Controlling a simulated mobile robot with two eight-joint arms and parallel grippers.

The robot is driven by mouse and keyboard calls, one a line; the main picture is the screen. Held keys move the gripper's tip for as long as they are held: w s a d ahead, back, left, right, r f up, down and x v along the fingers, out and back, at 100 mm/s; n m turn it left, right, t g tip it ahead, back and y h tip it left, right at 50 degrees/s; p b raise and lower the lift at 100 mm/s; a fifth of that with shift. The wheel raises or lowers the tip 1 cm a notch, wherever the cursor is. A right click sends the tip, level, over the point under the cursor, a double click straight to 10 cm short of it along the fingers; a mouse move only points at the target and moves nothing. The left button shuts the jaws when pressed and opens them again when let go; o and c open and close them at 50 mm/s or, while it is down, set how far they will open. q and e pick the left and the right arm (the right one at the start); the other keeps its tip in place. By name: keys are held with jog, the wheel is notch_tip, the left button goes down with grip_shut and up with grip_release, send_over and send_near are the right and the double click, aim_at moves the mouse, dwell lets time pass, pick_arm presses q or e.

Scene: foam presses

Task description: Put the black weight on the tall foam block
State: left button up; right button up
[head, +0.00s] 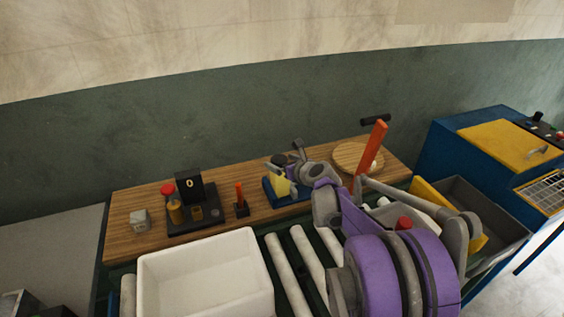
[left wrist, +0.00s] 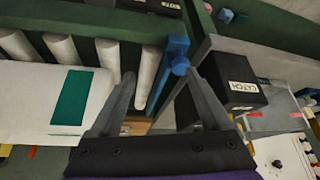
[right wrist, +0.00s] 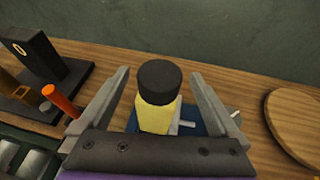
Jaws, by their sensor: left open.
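The black weight (right wrist: 160,80) is a short dark cylinder. In the right wrist view it sits on top of the tall yellow foam block (right wrist: 156,117). The block stands on a blue base (right wrist: 200,128), and it also shows in the head view (head: 280,186). My right gripper (right wrist: 159,73) is open, with one finger on each side of the weight and a gap visible at both sides. In the head view my right gripper (head: 298,160) is close beside the block. My left gripper (left wrist: 160,76) is open and empty in the left wrist view, and is out of the head view.
On the wooden bench (head: 125,225) stand a black fixture (head: 193,222) with a red knob, a small orange lever (head: 240,195) and a round wooden board (head: 352,156). A white bin (head: 205,275) and rollers (head: 287,272) are in front. A black "CATCH" box (left wrist: 236,82) shows in the left wrist view.

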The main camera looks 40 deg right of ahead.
jog(key=shift+s+r, duration=0.1)
jog(key=shift+r, duration=0.15)
jog(key=v, duration=1.1)
jog(key=shift+s, duration=0.4)
jog(key=shift+a+f, duration=0.1)
